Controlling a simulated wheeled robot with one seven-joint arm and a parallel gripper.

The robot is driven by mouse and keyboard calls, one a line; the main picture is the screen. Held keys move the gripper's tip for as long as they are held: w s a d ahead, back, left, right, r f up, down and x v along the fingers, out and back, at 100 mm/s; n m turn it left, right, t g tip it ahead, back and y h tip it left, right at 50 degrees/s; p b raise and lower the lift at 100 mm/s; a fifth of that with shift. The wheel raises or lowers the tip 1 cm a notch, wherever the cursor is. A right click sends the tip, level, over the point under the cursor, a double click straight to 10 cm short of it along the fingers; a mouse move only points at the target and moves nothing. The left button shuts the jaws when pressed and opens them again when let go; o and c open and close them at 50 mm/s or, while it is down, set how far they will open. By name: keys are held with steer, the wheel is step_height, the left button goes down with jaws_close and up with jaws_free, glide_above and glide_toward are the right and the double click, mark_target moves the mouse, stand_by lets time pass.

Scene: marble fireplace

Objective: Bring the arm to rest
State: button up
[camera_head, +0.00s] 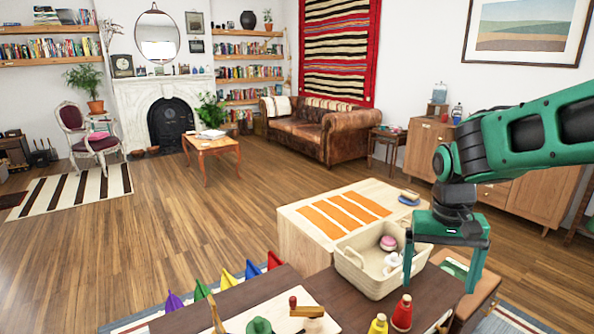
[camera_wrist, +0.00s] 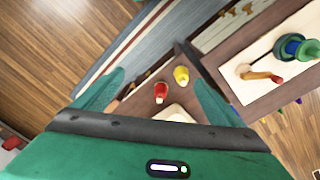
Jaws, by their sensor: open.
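My gripper (camera_head: 440,270) hangs from my green arm at the right in the head view, pointing down with its two fingers apart and nothing between them. It is above the dark table, close to the right side of a cream basket (camera_head: 352,270). In the wrist view my gripper (camera_wrist: 165,90) shows both green fingers spread wide. A red bottle (camera_wrist: 161,92) and a yellow bottle (camera_wrist: 181,75) appear between them, lower down on the table and not held.
The cream basket holds a pink item and white items. A wooden chest with orange stripes (camera_head: 345,212) stands behind it. The red bottle (camera_head: 402,313) and yellow bottle (camera_head: 378,324) stand at the front. A wooden cabinet (camera_head: 428,147) stands behind my arm. Open floor lies to the left.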

steer(key=s+d+m, duration=0.1)
steer(key=s+d, duration=0.2)
steer(key=s, duration=0.3)
steer(key=s+d+m, duration=0.1)
steer(key=s+d, duration=0.3)
steer(key=s, duration=0.3)
steer(key=s+d+f+m+y, duration=0.1)
steer(key=s+d, duration=0.3)
steer(key=s, duration=0.3)
steer(key=shift+s+d, duration=0.2)
steer(key=shift+s, duration=0.05)
